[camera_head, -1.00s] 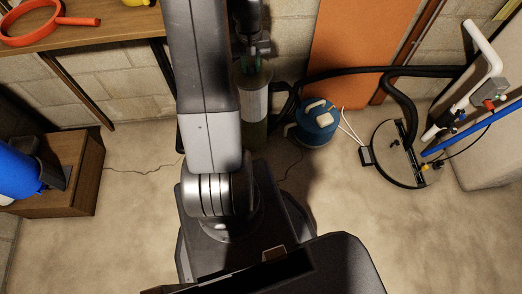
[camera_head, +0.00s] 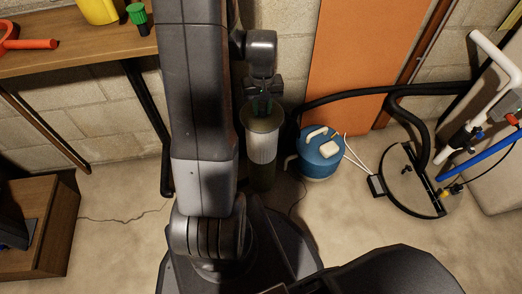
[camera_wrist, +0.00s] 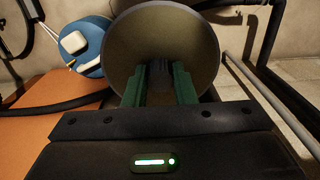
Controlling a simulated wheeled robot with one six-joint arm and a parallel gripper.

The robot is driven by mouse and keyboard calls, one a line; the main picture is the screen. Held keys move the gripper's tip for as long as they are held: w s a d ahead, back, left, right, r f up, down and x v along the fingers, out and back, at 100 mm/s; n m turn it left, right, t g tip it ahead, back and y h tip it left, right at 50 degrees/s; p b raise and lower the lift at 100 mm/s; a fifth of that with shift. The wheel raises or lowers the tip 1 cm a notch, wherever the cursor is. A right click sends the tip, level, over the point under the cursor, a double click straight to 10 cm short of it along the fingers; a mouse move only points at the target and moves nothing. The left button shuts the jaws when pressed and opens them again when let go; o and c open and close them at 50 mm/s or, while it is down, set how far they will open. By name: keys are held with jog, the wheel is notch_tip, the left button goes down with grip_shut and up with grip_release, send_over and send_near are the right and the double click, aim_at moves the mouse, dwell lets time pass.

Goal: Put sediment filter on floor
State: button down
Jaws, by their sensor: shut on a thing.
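The filter hangs low, near the wall and left of the blue tank. I cannot tell whether its bottom touches the floor (camera_head: 335,225).
A blue tank (camera_head: 322,160) stands close to the filter's right. Black hoses (camera_head: 350,95) run behind it to a round black-rimmed lid (camera_head: 410,185). A wooden bench (camera_head: 75,45) and cabinet (camera_head: 45,225) are at left. Open floor lies in front.

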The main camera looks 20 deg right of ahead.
jog(key=shift+f+b, duration=1.1)
jog(key=shift+f, duration=2.4)
jog(key=shift+f, duration=0.15)
jog(key=c, duration=1.2)
grip_release()
notch_tip(320, 180, up, 12)
jog(key=p, duration=0.4)
